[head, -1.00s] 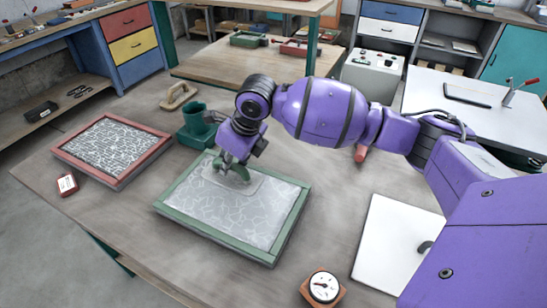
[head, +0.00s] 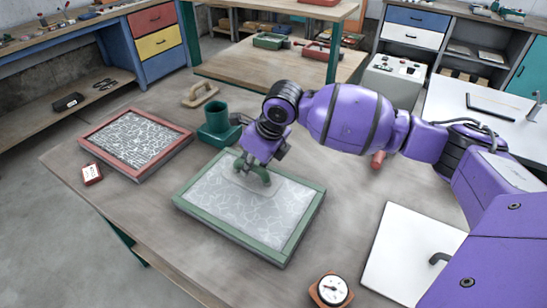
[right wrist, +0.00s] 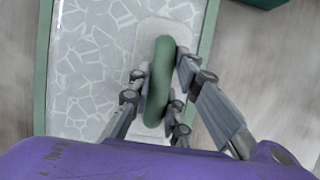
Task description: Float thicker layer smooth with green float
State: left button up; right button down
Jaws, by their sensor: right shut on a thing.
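A green-framed panel (head: 255,243) lies on the table, filled with a pale wet-looking layer marked with white crack-like lines. The green float (head: 260,178) rests flat on this layer near the far edge of the frame. My right gripper (head: 250,163) is shut on the float's green handle. In the right wrist view the gripper (right wrist: 160,88) has its fingers on both sides of the handle, and the float's pale plate (right wrist: 147,32) lies under it, close to the green frame's edge (right wrist: 210,30). My left gripper is not in view.
A red-framed panel (head: 160,172) lies to the left, with a small red-and-white box (head: 91,174) beside it. A green cup-shaped holder (head: 217,118) and a wooden-handled float (head: 199,95) stand behind. A dial gauge (head: 331,290) and a white board (head: 400,250) are at the front right.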

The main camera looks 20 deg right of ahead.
aim_at(263, 168)
jog(key=shift+s+d+p, duration=0.6)
jog(key=shift+s+d, duration=0.6)
jog(key=shift+s, duration=0.25)
jog(key=shift+s+d+p, duration=0.35)
jog(key=shift+s+d, duration=0.35)
jog(key=shift+s, duration=0.25)
jog(key=shift+s+d+p, duration=0.3)
jog(key=shift+s+d, duration=0.4)
jog(key=shift+s, duration=0.25)
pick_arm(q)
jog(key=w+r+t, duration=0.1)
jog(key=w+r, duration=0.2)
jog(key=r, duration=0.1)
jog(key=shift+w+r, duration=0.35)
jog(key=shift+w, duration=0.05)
pick_arm(e)
jog(key=shift+f, duration=0.1)
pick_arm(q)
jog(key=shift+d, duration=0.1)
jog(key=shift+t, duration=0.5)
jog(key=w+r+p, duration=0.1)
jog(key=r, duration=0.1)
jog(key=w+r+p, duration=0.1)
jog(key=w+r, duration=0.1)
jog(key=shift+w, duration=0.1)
pick_arm(e)
notch_tip(263, 168, up, 7)
